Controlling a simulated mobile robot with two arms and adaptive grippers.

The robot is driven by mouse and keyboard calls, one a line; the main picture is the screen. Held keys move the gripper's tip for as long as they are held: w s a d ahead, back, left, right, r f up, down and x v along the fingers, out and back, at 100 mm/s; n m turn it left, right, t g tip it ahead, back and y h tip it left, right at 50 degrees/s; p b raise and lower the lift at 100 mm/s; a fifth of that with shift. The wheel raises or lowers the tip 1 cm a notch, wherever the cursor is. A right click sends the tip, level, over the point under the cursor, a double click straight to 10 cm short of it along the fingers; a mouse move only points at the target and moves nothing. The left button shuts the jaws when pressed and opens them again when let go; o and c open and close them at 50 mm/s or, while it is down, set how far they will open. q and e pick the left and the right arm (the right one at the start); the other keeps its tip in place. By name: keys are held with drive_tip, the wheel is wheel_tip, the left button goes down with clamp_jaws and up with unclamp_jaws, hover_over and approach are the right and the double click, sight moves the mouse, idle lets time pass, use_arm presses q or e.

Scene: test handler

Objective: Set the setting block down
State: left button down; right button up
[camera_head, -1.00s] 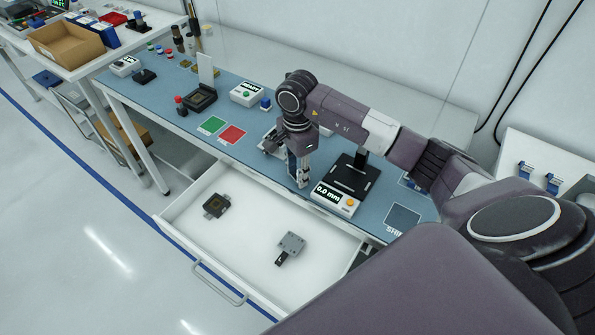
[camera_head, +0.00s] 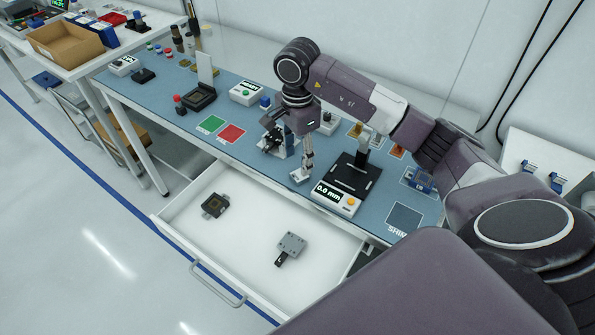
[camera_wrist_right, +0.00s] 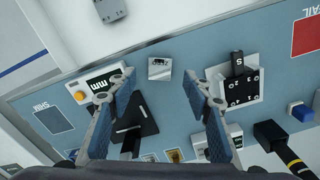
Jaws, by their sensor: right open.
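The setting block, a small silver block (camera_wrist_right: 159,68) with a dark marking, sits on the blue bench mat (camera_wrist_right: 185,50) near its front edge. In the head view the block (camera_head: 298,177) shows just below my right gripper (camera_head: 305,160). In the right wrist view my right gripper (camera_wrist_right: 156,82) is open, with one blue-padded finger on each side and nothing between them. The block lies beyond the fingertips, apart from them. My left gripper is in neither current view.
A gauge with a 0.0 mm display (camera_head: 334,196) and black stand stands right of the block. A black numbered fixture (camera_wrist_right: 240,85) is on the block's other side. The open white drawer (camera_head: 245,225) below holds two grey and dark parts.

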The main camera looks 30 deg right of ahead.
sight(297, 176)
wheel_tip(297, 176, up, 6)
drive_tip(key=b, duration=0.1)
drive_tip(key=shift+r, duration=0.15)
drive_tip(key=shift+a, duration=0.15)
